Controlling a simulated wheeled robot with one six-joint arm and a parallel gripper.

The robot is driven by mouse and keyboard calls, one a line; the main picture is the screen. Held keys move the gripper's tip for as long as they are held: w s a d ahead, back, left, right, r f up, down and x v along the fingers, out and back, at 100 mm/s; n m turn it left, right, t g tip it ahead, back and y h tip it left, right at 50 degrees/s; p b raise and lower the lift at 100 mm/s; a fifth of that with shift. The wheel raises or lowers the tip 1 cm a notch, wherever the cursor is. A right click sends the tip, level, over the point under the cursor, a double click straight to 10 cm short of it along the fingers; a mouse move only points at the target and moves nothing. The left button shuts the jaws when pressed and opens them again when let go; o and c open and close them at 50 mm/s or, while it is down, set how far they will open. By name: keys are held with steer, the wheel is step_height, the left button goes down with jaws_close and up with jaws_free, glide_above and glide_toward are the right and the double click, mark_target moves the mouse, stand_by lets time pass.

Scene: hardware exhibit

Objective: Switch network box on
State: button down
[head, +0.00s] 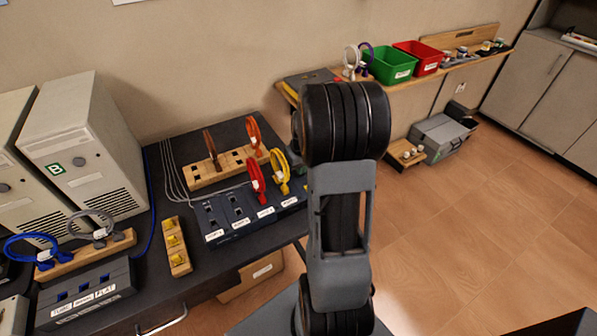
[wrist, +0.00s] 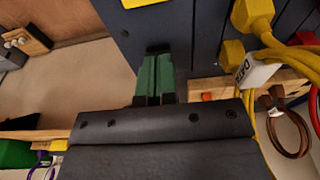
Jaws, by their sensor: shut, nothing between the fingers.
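The dark network box (head: 235,222) stands on the dark table in the head view, with white labels along its front. A red cable loop (head: 257,178) and a yellow cable loop (head: 280,172) rise from it. In the wrist view its dark face (wrist: 205,40) fills the upper middle, with a yellow plug (wrist: 252,14) at right. My gripper (wrist: 158,58) has green fingers, shut and empty, pointing at this face. A small black part shows at the fingertips; I cannot tell whether it is a switch or whether they touch it.
A wooden block (head: 225,168) with brown and orange loops stands behind the box. A smaller labelled box (head: 85,292) and a strip with yellow pieces (head: 176,246) are at left, near beige computer towers (head: 85,150). Green (head: 390,65) and red bins sit on the shelf.

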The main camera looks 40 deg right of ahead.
steer(key=shift+f+b, duration=0.35)
steer(key=shift+f, duration=0.1)
stand_by(0.3)
steer(key=shift+r+p, duration=2.65)
steer(key=shift+r, duration=0.9)
